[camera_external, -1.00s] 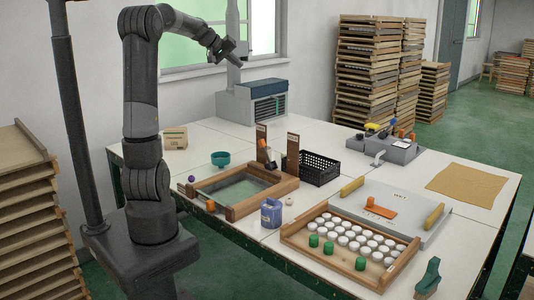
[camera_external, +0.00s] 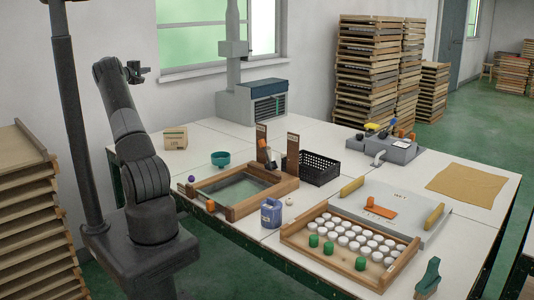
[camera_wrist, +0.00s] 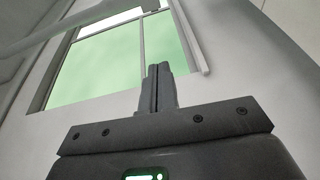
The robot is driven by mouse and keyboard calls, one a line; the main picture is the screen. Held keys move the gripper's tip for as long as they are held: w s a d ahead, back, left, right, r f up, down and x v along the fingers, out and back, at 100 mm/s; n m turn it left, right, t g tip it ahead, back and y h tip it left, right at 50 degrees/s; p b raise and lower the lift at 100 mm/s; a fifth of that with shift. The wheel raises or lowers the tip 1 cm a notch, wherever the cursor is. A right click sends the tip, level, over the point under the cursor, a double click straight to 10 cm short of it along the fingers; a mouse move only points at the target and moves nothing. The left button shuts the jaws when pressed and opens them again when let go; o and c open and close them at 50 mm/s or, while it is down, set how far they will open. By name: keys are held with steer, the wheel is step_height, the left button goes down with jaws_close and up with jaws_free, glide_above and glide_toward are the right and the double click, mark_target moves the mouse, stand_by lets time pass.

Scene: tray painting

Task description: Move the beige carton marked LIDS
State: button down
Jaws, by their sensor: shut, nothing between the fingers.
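The beige carton (camera_external: 174,138) stands on the white table near its back left corner, against the wall side. Dark marks show on its front, too small to read. My gripper (camera_external: 140,70) is high in the air, above and to the left of the carton, well apart from it. In the wrist view my gripper (camera_wrist: 158,72) has its two fingers pressed together with nothing between them. That view faces the window and wall, and the carton is not in it.
A teal bowl (camera_external: 220,159) and a small purple ball (camera_external: 191,179) are near the carton. A wooden frame (camera_external: 240,208) lies in front. A black basket (camera_external: 319,169), a blue container (camera_external: 271,213) and a tray of white jars (camera_external: 291,240) stand further right. The table between carton and grey machine (camera_external: 238,106) is clear.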

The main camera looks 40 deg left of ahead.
steer(key=shift+n+y, duration=0.3)
steer(key=f, duration=1.1)
steer(key=s+a+f, duration=0.1)
steer(key=f, duration=1.1)
steer(key=s+a+f, duration=0.1)
steer(key=f, duration=1)
steer(key=shift+a+f, duration=0.1)
steer(key=shift+f, duration=0.15)
steer(key=shift+x, duration=4.9)
steer(key=shift+d+r, duration=0.1)
steer(key=shift+d, duration=1.8)
steer(key=shift+d, duration=0.1)
steer(key=d, duration=2)
steer(key=shift+d, duration=0.2)
steer(key=shift+a, duration=0.1)
